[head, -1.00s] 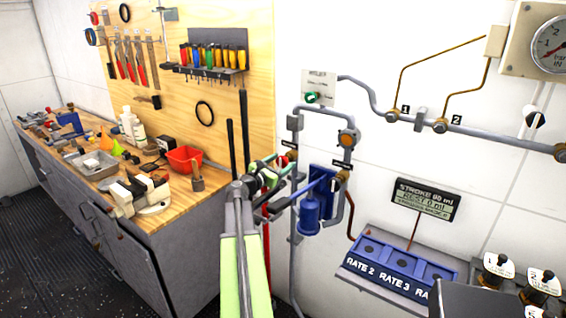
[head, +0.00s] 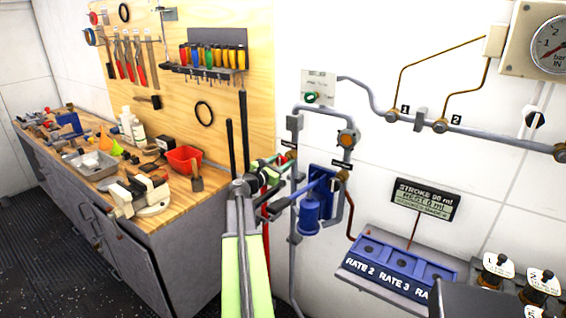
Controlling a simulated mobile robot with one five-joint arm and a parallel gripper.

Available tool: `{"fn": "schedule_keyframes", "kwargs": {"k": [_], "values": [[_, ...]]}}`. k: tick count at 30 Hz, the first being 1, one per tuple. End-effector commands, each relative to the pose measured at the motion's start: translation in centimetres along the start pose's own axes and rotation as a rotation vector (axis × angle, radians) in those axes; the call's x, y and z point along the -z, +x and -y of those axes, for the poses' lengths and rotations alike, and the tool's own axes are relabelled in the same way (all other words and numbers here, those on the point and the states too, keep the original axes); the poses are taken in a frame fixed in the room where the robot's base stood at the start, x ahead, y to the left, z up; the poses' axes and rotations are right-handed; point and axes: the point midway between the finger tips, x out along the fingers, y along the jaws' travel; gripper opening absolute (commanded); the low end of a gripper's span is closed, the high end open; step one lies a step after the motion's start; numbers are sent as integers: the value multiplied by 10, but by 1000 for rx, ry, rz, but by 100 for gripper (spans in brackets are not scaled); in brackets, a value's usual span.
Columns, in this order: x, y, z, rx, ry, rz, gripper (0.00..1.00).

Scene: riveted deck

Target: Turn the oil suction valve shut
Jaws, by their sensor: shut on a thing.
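A brass valve body (head: 290,156) sits on the left upright pipe, with a small black tag above it. My gripper (head: 274,174) is at the left of this pipe, shut on what looks like the valve's lever, which the jaws mostly hide. A second brass fitting (head: 342,175) with its own black tag is on the right pipe. I cannot read either tag, so I cannot tell by name which is the oil suction valve. A blue pump (head: 310,212) hangs between the two pipes, right of my gripper.
A blue RATE panel (head: 392,275) juts out at the lower right. A stroke display (head: 425,198) and pressure gauge (head: 548,45) are on the right.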

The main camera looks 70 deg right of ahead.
Motion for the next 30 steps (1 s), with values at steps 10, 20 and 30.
{"fn": "schedule_keyframes", "kwargs": {"k": [10, 20, 30], "values": [[1, -3, 3, 5, 137, -3, 2], [1, -3, 4, 7, 431, -2, 2], [2, -3, 6, 10, 755, 0, 2]]}}
